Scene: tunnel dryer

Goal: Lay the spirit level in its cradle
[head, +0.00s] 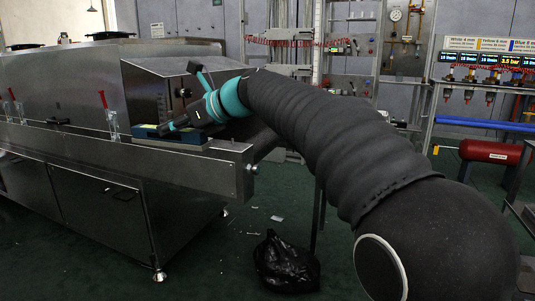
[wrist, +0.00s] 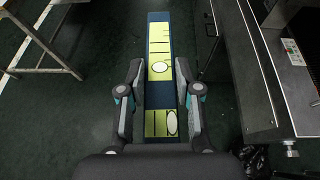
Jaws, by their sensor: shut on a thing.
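The spirit level (wrist: 159,32) is a long dark blue bar with yellow-green panels, black lines and pale oval marks. It runs between the two fingers of my gripper (wrist: 159,75) in the wrist view and reaches well beyond the fingertips. My gripper is shut on it. In the head view my gripper (head: 172,127) is at the front ledge of the steel dryer, with a blue bar with a pale lower edge (head: 185,136) just below it; this looks like the level. I cannot make out the cradle in either view, nor whether the level touches the ledge.
The steel dryer (head: 95,190) fills the left, with red-topped clear holders (head: 111,123) along its ledge. A black bag (head: 286,262) lies on the floor. Gauge racks stand behind, and a red tank (head: 487,151) is at right. A metal frame (wrist: 45,70) shows at left in the wrist view.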

